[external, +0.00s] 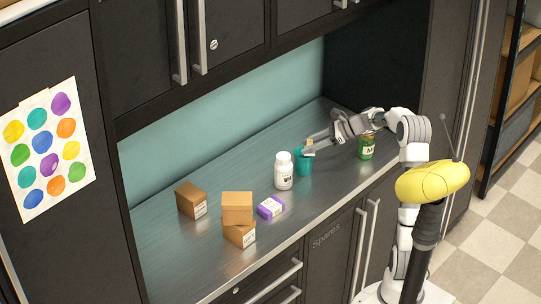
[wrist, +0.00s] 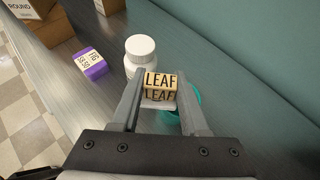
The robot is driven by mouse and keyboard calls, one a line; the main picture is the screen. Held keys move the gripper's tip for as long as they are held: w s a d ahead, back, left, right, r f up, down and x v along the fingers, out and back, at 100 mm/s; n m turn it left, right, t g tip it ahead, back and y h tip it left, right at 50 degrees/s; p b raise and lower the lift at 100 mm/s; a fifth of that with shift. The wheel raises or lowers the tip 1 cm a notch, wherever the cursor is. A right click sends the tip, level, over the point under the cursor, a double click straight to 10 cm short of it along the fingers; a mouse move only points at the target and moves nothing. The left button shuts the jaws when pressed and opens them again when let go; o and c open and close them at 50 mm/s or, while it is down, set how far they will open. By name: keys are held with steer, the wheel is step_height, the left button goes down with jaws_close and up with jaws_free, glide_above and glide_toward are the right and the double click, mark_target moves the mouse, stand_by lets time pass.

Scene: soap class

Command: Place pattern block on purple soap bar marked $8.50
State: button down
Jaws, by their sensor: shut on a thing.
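My gripper (wrist: 160,97) is shut on a pale wooden pattern block (wrist: 159,80) with LEAF printed on it. In the external view my gripper (external: 307,150) holds the block above a teal cup (external: 304,164); whether the block touches the cup I cannot tell. The purple soap bar (wrist: 90,63) lies flat on the counter, left of the gripper in the wrist view, with a pale label that seems to read $8.50. In the external view the purple soap bar (external: 271,208) lies apart from the gripper, towards the lower left. Its top is bare.
A white bottle (external: 284,170) stands between the cup and the soap. Two stacked cardboard boxes (external: 238,220) stand left of the soap, with another box (external: 191,199) behind. A green jar (external: 367,147) stands at the right, under my arm. Cabinets (external: 236,40) overhang the counter.

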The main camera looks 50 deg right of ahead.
steer(key=s+a+r+n+g+y, duration=0.2)
steer(key=s+a+n+g+y, duration=0.25)
steer(key=s+a, duration=0.45)
glide_above(271, 205)
steer(key=shift+n+h, duration=0.45)
steer(key=f, duration=0.4)
steer(key=f+b, duration=0.1)
steer(key=f, duration=0.1)
steer(key=shift+s+d+f, duration=0.1)
steer(key=shift+d+f, duration=0.1)
steer(key=shift+d, duration=0.1)
steer(key=shift+a+f, duration=0.3)
steer(key=shift+f, duration=0.05)
steer(key=shift+f+b, duration=0.35)
steer(key=shift+f, duration=1.45)
steer(key=shift+f, duration=0.2)
steer(key=shift+c, duration=2)
jaws_free()
